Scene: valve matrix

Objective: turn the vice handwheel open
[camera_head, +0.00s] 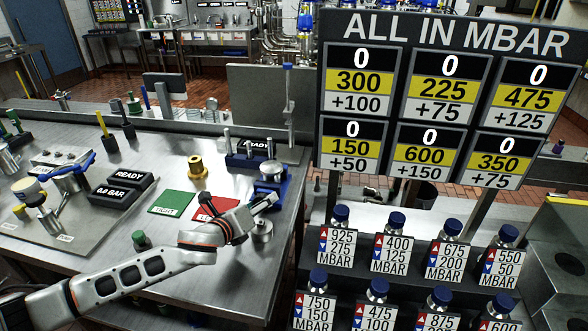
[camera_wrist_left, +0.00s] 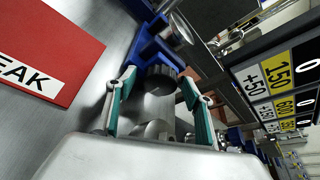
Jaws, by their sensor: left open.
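The blue vice (camera_head: 285,187) stands near the table's right edge, with a round steel piece (camera_head: 271,168) at its top. It also shows in the left wrist view (camera_wrist_left: 146,48). There, a dark ribbed handwheel (camera_wrist_left: 162,78) sits in front of the blue body. My left gripper (camera_head: 270,201) reaches in from the left, beside the vice. Its teal fingers, seen in the wrist view (camera_wrist_left: 158,84), are apart on either side of the handwheel. I cannot tell whether they touch it. In the head view the gripper hides the handwheel. My right gripper is not in view.
A red card (camera_head: 203,212) and a green card (camera_head: 176,202) lie left of the gripper. A brass fitting (camera_head: 197,168) stands behind them. A steel cylinder (camera_head: 262,232) stands just below the gripper. The sign board (camera_head: 455,35) and bottle rack rise at the right.

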